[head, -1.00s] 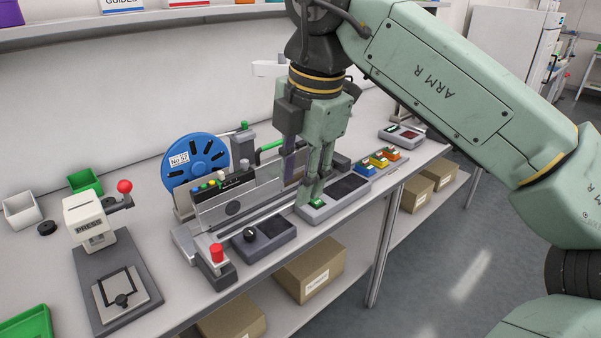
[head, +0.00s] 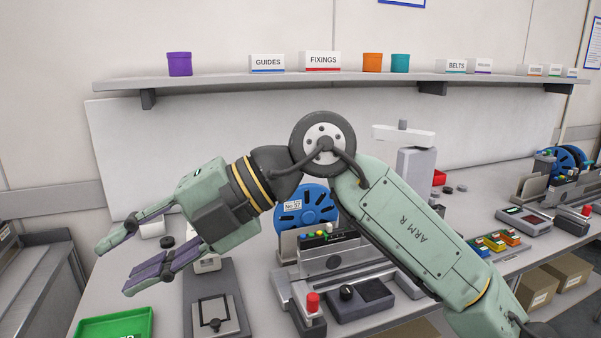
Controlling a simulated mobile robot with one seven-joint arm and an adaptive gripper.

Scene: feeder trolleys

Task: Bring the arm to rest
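My gripper (head: 114,270) is at the left of the head view, raised above the bench and pointing left and slightly down. Its two fingers are spread apart with nothing between them. My arm (head: 420,235) is folded up in the middle of the view, in front of the feeder with the blue reel (head: 306,208) marked No 57. The arm hides part of that feeder and the bench behind it. The gripper hides part of the press and the white bin behind it.
A green tray (head: 113,326) lies at the bench's front left, below the gripper. A press base (head: 232,290), a red knob (head: 313,301) and a dark control box (head: 362,300) stand along the front. A shelf (head: 350,86) with labelled boxes and coloured pots runs along the wall.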

